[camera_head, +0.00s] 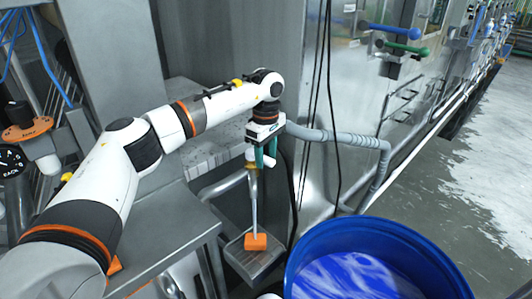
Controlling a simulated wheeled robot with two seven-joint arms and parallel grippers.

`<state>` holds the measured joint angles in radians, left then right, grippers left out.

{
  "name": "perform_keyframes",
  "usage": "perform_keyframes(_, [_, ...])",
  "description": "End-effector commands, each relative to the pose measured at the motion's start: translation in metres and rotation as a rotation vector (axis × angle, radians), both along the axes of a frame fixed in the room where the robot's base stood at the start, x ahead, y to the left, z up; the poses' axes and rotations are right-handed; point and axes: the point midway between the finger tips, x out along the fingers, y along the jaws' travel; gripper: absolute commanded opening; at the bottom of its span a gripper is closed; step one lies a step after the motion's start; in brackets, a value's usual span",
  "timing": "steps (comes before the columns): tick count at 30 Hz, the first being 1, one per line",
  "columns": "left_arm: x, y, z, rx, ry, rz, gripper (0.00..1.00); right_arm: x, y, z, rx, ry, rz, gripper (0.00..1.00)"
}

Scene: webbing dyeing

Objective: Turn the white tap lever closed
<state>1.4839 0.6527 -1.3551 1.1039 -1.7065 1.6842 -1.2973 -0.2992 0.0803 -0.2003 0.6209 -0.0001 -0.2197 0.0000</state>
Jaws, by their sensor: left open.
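My left gripper (265,157) hangs from the end of my left arm near the middle of the view, pointing down, with its teal fingers apart. A small white piece (250,154), which looks like the tap lever, shows right beside the fingers on their left. It sits above a brass-coloured fitting (252,172) on a thin upright pipe (254,208). The fingers partly cover this area, so I cannot tell whether they touch the lever or how far it is turned. My right gripper is not in view.
A blue barrel (309,242) with blue-and-white contents stands at the lower right. An orange block (256,242) is at the pipe's foot, over a metal tray (240,262). A grey hose (335,137) and hanging black cables run close to the gripper's right. Open floor lies far right.

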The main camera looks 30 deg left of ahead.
Motion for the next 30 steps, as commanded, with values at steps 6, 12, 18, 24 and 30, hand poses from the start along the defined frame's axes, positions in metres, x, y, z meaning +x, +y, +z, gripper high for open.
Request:
perform_keyframes(6, [0.000, 0.000, 0.000, 0.000, 0.000, 0.000, 0.13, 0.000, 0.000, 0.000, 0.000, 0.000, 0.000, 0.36])
perform_keyframes(12, [0.000, 0.000, 0.001, 0.000, 0.000, 0.000, 0.00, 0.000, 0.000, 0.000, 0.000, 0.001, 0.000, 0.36])
perform_keyframes(18, [0.001, 0.000, 0.001, 0.000, 0.000, 0.015, 0.00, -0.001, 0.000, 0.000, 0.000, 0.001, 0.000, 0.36])
perform_keyframes(24, [0.005, -0.001, 0.001, 0.000, 0.000, 0.090, 0.00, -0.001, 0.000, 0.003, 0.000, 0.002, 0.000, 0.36])
perform_keyframes(30, [0.013, -0.001, 0.002, 0.000, 0.000, 0.236, 0.00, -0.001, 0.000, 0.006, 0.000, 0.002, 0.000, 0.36])
